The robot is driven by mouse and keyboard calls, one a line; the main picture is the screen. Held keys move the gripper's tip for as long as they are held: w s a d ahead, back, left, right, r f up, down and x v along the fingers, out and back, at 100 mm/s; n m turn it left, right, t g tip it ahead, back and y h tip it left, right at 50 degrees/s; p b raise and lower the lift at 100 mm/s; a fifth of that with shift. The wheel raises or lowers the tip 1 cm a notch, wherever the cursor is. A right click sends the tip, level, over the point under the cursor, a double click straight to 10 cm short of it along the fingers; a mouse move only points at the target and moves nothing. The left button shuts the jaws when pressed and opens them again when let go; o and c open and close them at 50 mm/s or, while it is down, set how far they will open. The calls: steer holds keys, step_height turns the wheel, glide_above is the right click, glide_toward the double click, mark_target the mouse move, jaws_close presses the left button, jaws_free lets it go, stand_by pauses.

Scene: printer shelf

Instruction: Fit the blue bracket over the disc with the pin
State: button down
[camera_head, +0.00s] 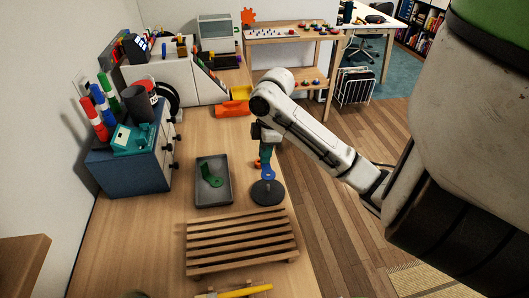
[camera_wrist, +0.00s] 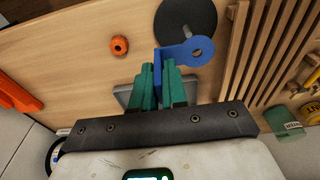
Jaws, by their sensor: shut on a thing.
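My gripper (camera_head: 266,150) is shut on the blue bracket (camera_head: 268,172), over the table's right side. In the wrist view, the green fingers of my gripper (camera_wrist: 164,76) clamp the bracket's upright plate. The blue bracket's (camera_wrist: 182,52) flat arm points right and ends in a round hole. The dark round disc (camera_head: 267,193) lies on the table just in front of the bracket. In the wrist view the disc (camera_wrist: 180,16) is beyond the bracket, with a thin grey pin (camera_wrist: 188,37) standing from it. The hole appears beside the pin, not around it; their height difference is unclear.
A grey tray (camera_head: 205,202) with a green bracket (camera_head: 210,178) lies left of the disc. A slatted wooden rack (camera_head: 240,242) stands in front. A small orange ring (camera_wrist: 119,45) lies nearby. A blue drawer unit (camera_head: 135,174) stands at the left.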

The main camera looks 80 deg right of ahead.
mark_target(265, 167)
steer(key=shift+f, duration=0.1)
steer(key=shift+f+b, duration=1.5)
steer(key=shift+f, duration=0.4)
steer(key=shift+f+b, duration=0.5)
steer(key=shift+f, duration=0.35)
stand_by(0.3)
steer(key=shift+f, duration=0.35)
steer(key=shift+f+b, duration=0.45)
steer(key=shift+b, duration=0.15)
stand_by(0.6)
steer(key=c, duration=1.1)
jaws_free()
steer(key=shift+r+p, duration=0.15)
steer(key=shift+p, duration=0.2)
steer(key=shift+r+p, duration=3.35)
steer(key=shift+p, duration=0.35)
